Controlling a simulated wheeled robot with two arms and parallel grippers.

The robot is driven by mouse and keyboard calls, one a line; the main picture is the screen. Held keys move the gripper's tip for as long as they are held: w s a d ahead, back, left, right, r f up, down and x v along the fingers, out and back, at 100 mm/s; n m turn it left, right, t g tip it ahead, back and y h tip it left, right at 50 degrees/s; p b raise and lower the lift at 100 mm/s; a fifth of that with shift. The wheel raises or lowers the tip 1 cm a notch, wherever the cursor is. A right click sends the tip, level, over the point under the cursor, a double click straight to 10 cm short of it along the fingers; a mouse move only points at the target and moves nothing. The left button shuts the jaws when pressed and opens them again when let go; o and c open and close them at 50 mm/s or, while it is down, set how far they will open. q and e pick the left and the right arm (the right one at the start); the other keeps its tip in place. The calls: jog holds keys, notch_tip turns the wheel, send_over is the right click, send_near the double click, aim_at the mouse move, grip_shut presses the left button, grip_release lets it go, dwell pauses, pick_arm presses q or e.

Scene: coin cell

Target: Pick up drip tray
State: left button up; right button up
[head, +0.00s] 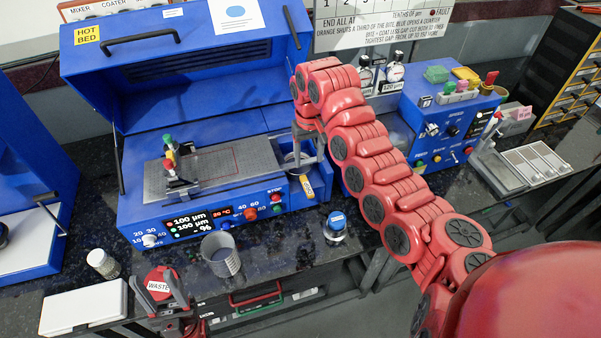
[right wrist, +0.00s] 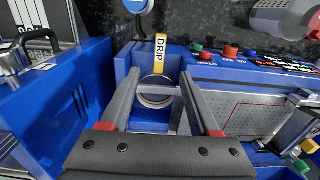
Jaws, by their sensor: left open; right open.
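The drip tray shows in the right wrist view as a round metal-rimmed piece with a yellow DRIP tag (right wrist: 160,48) on its handle, in a blue recess at the end of the hot bed coater. In the head view its yellow tag (head: 308,187) sticks out at the coater's front right corner. My right gripper (right wrist: 160,78) is open and points down, with a finger on each side of the tray's line; I cannot tell whether it touches. In the head view this gripper (head: 308,158) partly hides the tray.
The blue hot bed coater (head: 130,212) has its lid raised and a metal plate (head: 230,165) with an applicator on it. A metal beaker (head: 221,253) and a blue-capped jar (head: 335,228) stand in front. Another blue machine (head: 425,120) stands right.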

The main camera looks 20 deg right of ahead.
jog(key=p, duration=0.2)
send_over(307, 186)
jog(key=f, duration=0.7)
jog(key=shift+s+f, duration=0.15)
jog(key=shift+s, duration=0.15)
jog(key=shift+w+d+f+p, duration=0.1)
jog(key=shift+w+f+p, duration=0.05)
jog(key=shift+f+p, duration=0.25)
notch_tip(307, 186, down, 4)
jog(key=shift+w+r+p, duration=0.1)
jog(key=shift+w+p, duration=0.05)
jog(key=shift+p, duration=0.75)
jog(key=shift+f, duration=0.4)
grip_shut()
